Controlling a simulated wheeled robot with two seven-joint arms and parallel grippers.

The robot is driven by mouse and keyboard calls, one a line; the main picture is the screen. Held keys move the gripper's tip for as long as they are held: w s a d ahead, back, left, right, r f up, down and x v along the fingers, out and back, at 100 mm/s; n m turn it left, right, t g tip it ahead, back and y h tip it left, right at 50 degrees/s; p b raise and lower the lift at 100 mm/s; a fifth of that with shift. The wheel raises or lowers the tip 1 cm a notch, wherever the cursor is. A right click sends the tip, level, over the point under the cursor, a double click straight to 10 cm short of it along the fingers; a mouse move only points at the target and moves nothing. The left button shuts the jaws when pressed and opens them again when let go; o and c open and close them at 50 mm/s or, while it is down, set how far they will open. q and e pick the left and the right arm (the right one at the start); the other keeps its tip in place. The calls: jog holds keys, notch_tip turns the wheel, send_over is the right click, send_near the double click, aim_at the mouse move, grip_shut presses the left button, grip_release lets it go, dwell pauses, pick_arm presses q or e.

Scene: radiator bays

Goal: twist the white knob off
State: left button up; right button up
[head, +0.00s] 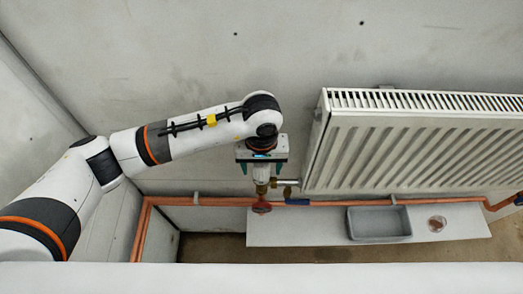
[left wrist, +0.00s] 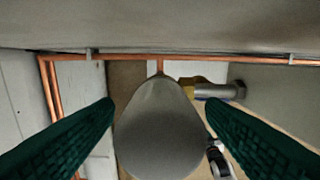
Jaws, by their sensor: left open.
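The white knob (head: 261,173) sits on top of a brass valve (head: 261,188) at the lower left corner of the radiator. In the left wrist view the knob (left wrist: 160,135) is a large pale, rounded cylinder that fills the middle. My left gripper (head: 262,168) is open, above and around the knob. Its two green fingers (left wrist: 160,108) stand on either side of the knob, with a visible gap on each side in the left wrist view. The upper part of the knob is partly hidden by the gripper in the head view. My right gripper is not in view.
The white radiator (head: 410,150) hangs just right of the gripper.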

pick_arm(q)
jog(key=shift+f, duration=0.9)
jog(key=shift+c, duration=0.2)
jog(key=c, duration=1.1)
jog(key=shift+f+b, duration=0.2)
jog(key=shift+b, duration=0.4)
jog(key=n+b, duration=0.1)
jog(key=n, duration=0.1)
jog(key=shift+f+n, duration=0.1)
jog(key=shift+n, duration=0.3)
jog(key=n, duration=0.2)
jog(key=shift+n, duration=0.3)
